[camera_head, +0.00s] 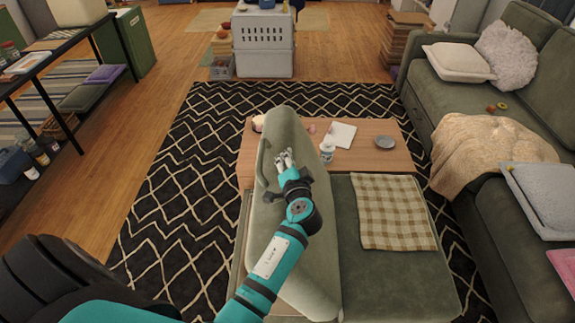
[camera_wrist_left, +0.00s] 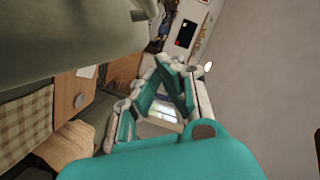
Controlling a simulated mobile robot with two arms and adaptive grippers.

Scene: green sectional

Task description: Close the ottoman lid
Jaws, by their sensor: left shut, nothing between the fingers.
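The ottoman lid (camera_head: 312,255) is a green padded panel, raised steeply on the left part of the ottoman. A strap or handle loop (camera_head: 262,165) shows along its far left edge. In the left wrist view the lid (camera_wrist_left: 65,38) fills the upper left. The ottoman's right part (camera_head: 395,290) has a flat green cushion top with a checked cloth (camera_head: 393,210) on it. My left gripper (camera_head: 283,157) is shut and empty, in front of the lid's upper part in the picture; I cannot tell if it touches. The ottoman's inside is mostly hidden. My right gripper is not in view.
A wooden coffee table (camera_head: 372,158) with a bottle (camera_head: 327,149), paper and a dish adjoins the ottoman's far side. A green sofa (camera_head: 440,100) stands at right, a black shelf (camera_head: 30,75) at left. Patterned rug (camera_head: 180,210) lies clear left of the ottoman.

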